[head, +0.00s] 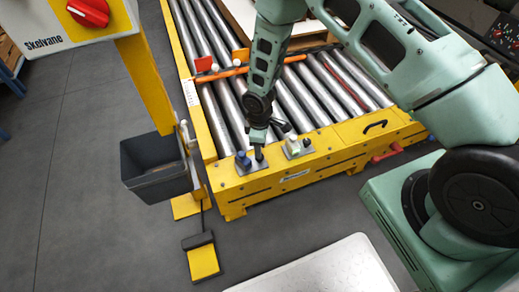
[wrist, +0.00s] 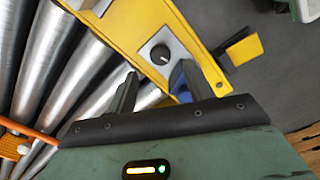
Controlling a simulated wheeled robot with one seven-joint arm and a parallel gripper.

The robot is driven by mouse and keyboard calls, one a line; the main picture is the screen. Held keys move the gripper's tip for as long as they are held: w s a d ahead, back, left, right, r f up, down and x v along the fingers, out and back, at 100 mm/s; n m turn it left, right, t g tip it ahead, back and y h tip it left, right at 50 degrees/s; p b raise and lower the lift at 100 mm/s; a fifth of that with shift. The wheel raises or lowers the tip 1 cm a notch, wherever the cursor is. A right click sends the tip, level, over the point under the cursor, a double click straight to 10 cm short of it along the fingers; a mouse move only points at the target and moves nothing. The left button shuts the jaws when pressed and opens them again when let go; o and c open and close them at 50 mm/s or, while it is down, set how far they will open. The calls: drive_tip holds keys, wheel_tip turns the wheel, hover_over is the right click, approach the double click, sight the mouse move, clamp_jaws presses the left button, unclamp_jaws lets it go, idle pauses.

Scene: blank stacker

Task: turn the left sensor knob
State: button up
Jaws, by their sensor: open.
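The left sensor stands on a grey plate (head: 246,168) on the yellow front rail, with a blue sensor body (head: 243,160). In the wrist view its round dark knob (wrist: 160,54) sits on the plate, beyond the gap between my fingertips. The blue body (wrist: 177,78) is partly hidden behind my right finger there. My gripper (head: 259,153) points down over this plate; its open jaws (wrist: 158,75) are empty. In the head view I cannot separate the knob from the dark fingers. A second sensor with a pale green body (head: 294,146) stands to the right.
The roller conveyor (head: 215,60) lies behind the rail, crossed by an orange bar (head: 235,72). A yellow post with a grey bin (head: 140,155) stands close on the left. A yellow foot pedal (head: 203,262) is on the floor. A pale tabletop (head: 320,270) is nearest.

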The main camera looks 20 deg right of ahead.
wheel_tip(320, 180, up, 12)
drive_tip(key=p, duration=0.2)
drive_tip(key=shift+f, duration=0.25)
drive_tip(key=s+a+r+m, duration=0.1)
drive_tip(key=s+a+r, duration=0.2)
drive_tip(key=s+r, duration=0.45)
drive_tip(key=s+a+r+m, duration=0.1)
drive_tip(key=s+a+r, duration=0.3)
drive_tip(key=r, duration=0.7)
drive_tip(key=s+d+r+m, duration=0.1)
drive_tip(key=s+r, duration=0.4)
drive_tip(key=s, duration=0.3)
drive_tip(key=s+r+m, duration=0.1)
drive_tip(key=s+r, duration=0.3)
drive_tip(key=s, duration=0.4)
wheel_tip(320, 180, up, 20)
drive_tip(key=p, duration=2.1)
drive_tip(key=shift+w+r+y, duration=0.2)
drive_tip(key=shift+w+y, duration=0.1)
drive_tip(key=shift+w, duration=0.1)
drive_tip(key=shift+d, duration=0.1)
